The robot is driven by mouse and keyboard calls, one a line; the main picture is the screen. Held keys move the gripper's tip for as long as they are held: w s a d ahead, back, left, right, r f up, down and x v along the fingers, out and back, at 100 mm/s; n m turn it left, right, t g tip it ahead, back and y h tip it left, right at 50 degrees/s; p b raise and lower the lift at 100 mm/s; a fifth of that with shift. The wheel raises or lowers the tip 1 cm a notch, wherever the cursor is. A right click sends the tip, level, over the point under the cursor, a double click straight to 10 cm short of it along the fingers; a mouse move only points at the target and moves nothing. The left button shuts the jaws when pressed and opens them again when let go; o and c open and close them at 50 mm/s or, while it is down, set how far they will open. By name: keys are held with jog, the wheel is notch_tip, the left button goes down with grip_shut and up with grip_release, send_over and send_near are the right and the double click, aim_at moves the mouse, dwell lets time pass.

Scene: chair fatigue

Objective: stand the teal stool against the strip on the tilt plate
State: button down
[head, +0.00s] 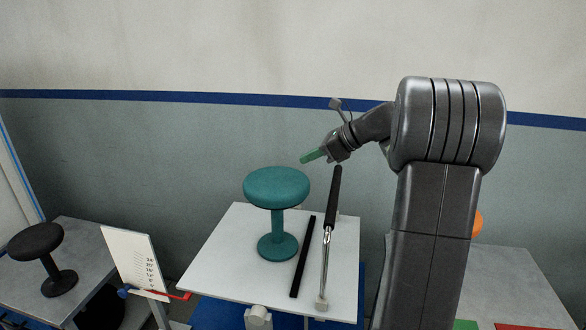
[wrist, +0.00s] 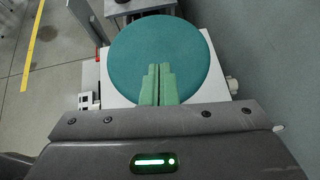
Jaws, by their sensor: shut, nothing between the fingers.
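The teal stool (head: 277,190) stands upright on the white tilt plate (head: 222,262) in the head view, with its round seat up and its round foot on the plate. The black strip (head: 303,257) lies on the plate to the right of the foot, with a small gap showing between them. My gripper (head: 305,158) is shut and empty, above and to the right of the seat. In the wrist view the green fingers (wrist: 159,75) are together in front of the teal seat (wrist: 158,45). I cannot tell whether they touch it.
A lever with a black grip (head: 333,195) stands at the plate's right side. A black stool (head: 37,242) stands on a grey table at the left. A white card (head: 134,258) stands near the plate's left side. An orange thing (head: 478,222) shows partly behind my arm.

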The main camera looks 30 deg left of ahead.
jog(key=s+v, duration=0.1)
jog(key=v, duration=0.2)
jog(key=p, duration=0.5)
send_near(268, 179)
jog(key=a, duration=0.2)
jog(key=a+f, duration=0.1)
jog(key=a, duration=0.1)
jog(key=s+a+f, duration=0.1)
jog(key=shift+a, duration=0.4)
jog(key=shift+f+p, duration=0.3)
jog(key=shift+f+b, duration=0.5)
jog(key=shift+b, duration=0.05)
jog(key=shift+d+f, duration=0.1)
jog(key=shift+d, duration=0.05)
